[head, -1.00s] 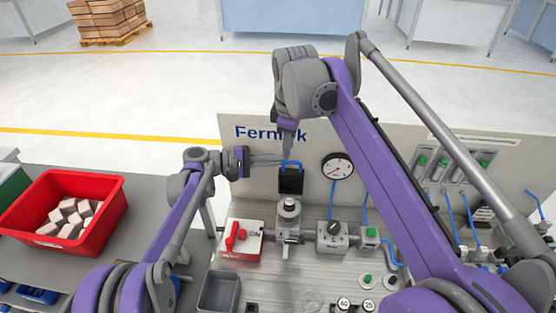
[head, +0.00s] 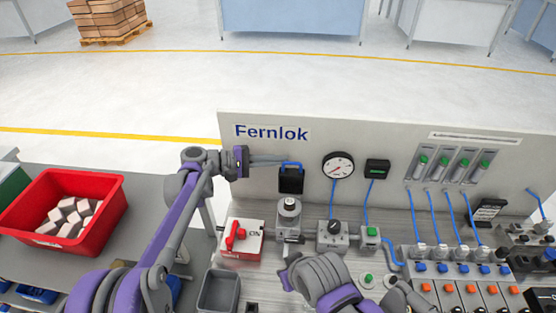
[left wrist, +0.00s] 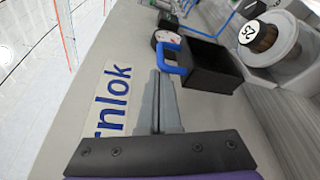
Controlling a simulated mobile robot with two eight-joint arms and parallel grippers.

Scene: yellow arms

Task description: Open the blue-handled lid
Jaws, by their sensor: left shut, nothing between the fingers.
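The black lid (head: 291,182) with its blue handle (head: 291,164) is upright by the back panel, above a grey fixture. In the left wrist view the lid (left wrist: 213,70) and its looped blue handle (left wrist: 178,69) are just past the fingertips. My left gripper (head: 284,160) is shut and empty, its tips at the left end of the handle; whether they touch it I cannot tell. The left wrist view shows the fingers (left wrist: 160,76) together. My right wrist is low at the front of the bench; its fingertips cannot be made out.
A red switch (head: 236,236) on a white box and a grey bin (head: 219,290) are left of the fixture. A gauge (head: 338,166) is right of the lid. Blue hoses and valves fill the right side. A red crate (head: 68,205) of blocks stands at left.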

